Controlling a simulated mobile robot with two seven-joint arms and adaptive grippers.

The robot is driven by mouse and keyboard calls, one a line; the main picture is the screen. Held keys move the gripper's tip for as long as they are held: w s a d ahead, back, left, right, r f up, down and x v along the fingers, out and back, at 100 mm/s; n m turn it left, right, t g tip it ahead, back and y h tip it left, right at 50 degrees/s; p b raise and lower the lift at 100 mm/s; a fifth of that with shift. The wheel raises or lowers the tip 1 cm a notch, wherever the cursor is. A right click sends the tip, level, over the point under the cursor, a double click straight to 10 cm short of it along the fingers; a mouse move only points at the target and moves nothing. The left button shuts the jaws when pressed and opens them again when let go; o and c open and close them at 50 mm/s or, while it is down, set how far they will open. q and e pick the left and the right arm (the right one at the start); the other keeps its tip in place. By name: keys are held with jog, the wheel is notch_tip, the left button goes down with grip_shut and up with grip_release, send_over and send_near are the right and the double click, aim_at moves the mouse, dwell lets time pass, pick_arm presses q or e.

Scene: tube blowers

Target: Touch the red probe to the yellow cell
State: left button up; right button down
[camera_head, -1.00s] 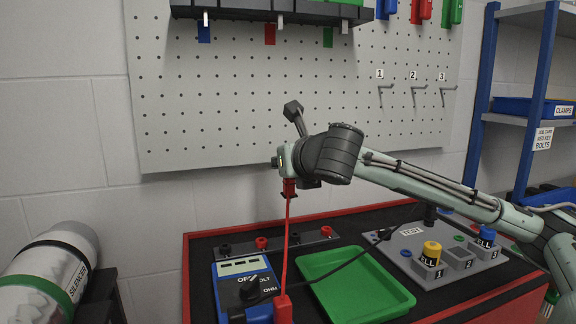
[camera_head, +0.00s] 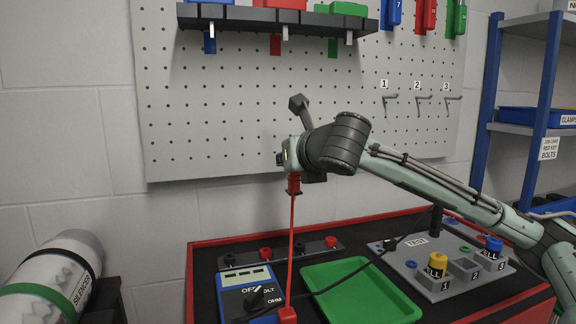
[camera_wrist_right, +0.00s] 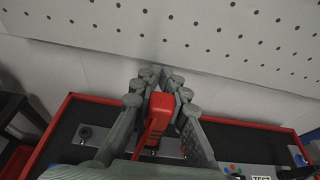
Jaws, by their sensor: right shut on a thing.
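My right gripper (camera_head: 293,188) is shut on the red probe (camera_head: 294,180), high above the table and in front of the pegboard. The wrist view shows the red probe (camera_wrist_right: 158,112) between the two fingers. A red lead runs from the probe down to the blue meter (camera_head: 249,297) at the table's left. The yellow cell (camera_head: 436,266) stands upright in the slot marked 1 of the grey test board (camera_head: 405,268), well to the right of and below the probe. My left gripper is not in view.
A green tray (camera_head: 340,304) lies between the meter and the test board. A black lead crosses above it. A blue cell (camera_head: 493,247) stands at slot 3. A dark strip with red and black knobs (camera_head: 264,254) lies behind the meter. The pegboard (camera_head: 230,130) rises behind.

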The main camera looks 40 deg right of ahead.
jog(key=shift+r, duration=1.4)
